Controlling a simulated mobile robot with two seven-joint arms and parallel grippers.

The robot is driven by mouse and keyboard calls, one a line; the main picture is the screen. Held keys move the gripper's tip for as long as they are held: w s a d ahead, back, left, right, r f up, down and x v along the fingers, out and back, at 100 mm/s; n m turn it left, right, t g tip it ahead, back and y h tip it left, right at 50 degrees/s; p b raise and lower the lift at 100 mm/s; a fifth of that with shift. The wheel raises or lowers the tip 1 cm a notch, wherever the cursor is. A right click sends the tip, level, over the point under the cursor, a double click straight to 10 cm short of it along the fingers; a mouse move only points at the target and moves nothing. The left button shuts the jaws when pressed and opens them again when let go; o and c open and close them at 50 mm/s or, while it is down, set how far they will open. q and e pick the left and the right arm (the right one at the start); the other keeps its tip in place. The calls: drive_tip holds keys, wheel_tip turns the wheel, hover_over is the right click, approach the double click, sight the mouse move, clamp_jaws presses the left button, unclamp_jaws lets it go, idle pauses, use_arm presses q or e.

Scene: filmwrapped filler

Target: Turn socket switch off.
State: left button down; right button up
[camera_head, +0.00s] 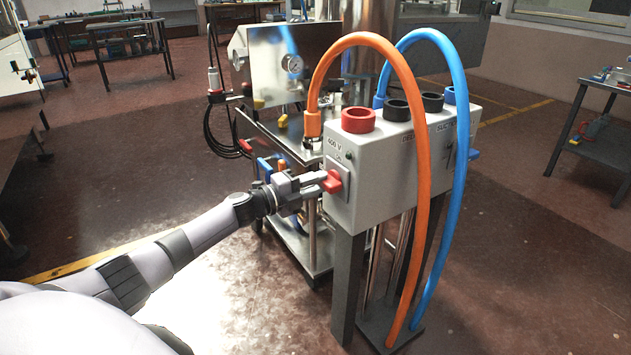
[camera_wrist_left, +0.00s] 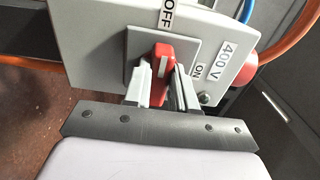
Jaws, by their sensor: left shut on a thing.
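The red socket switch (camera_head: 333,182) sits on a plate on the grey socket box (camera_head: 375,200), below the "400 V" label. My left gripper (camera_head: 318,183) reaches it from the left and is shut on it. In the left wrist view the red switch handle (camera_wrist_left: 162,68) stands between the two fingers (camera_wrist_left: 160,90), with a white mark on its face. Its long side runs up the picture, roughly in line with the "OFF" label (camera_wrist_left: 169,15). The "ON" label (camera_wrist_left: 198,70) is to the right of the handle. My right gripper is not in view.
An orange hose (camera_head: 424,190) and a blue hose (camera_head: 459,180) arch from the box down to its base. A metal machine on a cart (camera_head: 285,65) stands behind. A dark table (camera_head: 590,140) is at far right. Floor at front right is clear.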

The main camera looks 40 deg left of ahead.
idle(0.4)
use_arm(q)
drive_tip(key=c, duration=0.9)
unclamp_jaws()
drive_tip(key=shift+s, duration=0.15)
drive_tip(key=shift+p+v, duration=0.5)
drive_tip(key=shift+v, duration=2.95)
